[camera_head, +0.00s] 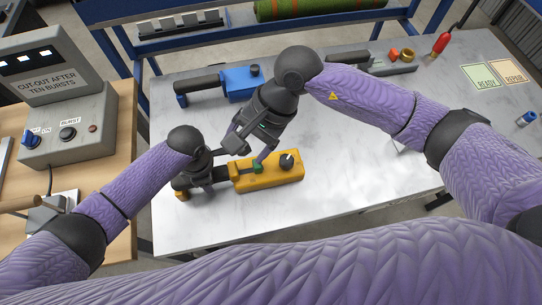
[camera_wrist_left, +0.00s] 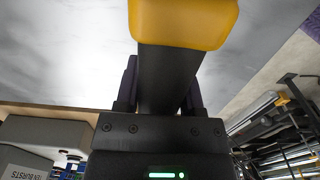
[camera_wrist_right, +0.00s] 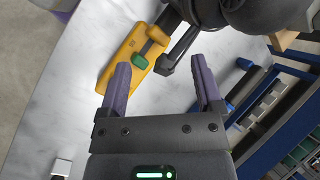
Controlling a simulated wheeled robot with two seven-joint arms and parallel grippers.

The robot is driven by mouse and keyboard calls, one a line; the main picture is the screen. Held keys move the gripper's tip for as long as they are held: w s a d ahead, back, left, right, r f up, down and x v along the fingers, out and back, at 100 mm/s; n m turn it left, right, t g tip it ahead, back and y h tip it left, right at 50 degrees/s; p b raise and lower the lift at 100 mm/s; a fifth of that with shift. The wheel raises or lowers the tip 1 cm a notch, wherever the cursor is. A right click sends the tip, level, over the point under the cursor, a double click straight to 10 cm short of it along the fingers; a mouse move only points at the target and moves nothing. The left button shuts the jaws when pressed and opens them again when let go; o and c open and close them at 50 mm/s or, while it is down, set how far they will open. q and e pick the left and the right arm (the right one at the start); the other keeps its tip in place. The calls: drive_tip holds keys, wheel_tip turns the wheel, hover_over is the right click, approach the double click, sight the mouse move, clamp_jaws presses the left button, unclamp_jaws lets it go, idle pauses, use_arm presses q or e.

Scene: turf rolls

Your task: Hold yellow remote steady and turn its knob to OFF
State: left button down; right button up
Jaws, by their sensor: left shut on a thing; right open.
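The yellow remote (camera_head: 285,174) lies near the front of the grey table, with a black handle on its left. My left gripper (camera_head: 205,178) is shut on that handle, which shows between its fingers in the left wrist view (camera_wrist_left: 170,80). A black knob (camera_head: 287,160) with a pale mark sits on the remote's right part; the setting it points to is too small to read. A green part (camera_head: 257,167) sits left of the knob. My right gripper (camera_head: 248,152) is open and empty above the remote, left of the knob. The right wrist view shows the yellow body (camera_wrist_right: 122,55) beyond its fingers.
A blue device (camera_head: 240,80) with a black handle lies at the back left, and a grey one (camera_head: 388,68) at the back. READY (camera_head: 480,77) and REPAIR (camera_head: 509,72) cards lie right. A control box (camera_head: 70,130) stands on the left bench. The table's right middle is clear.

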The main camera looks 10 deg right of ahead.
drive_tip(key=w+a+r+m+t+y, duration=0.15)
drive_tip(key=a+r+m+y, duration=0.35)
drive_tip(key=a+r+y, duration=0.5)
drive_tip(key=w+d+r+m+t+h, duration=0.1)
drive_tip(key=w+d+r+m+t, duration=0.45)
drive_tip(key=m, duration=0.55)
drive_tip(key=w+d+r+m+t+h, duration=0.2)
drive_tip(key=w+m+t, duration=0.5)
drive_tip(key=m+t, duration=0.25)
drive_tip(key=m+g+h, duration=1.3)
drive_tip(key=m+g, duration=0.2)
hover_over(287, 159)
wheel_tip(287, 159, down, 18)
drive_tip(key=shift+g, duration=0.25)
wheel_tip(287, 159, down, 12)
drive_tip(key=shift+s+r, duration=0.1)
clamp_jaws()
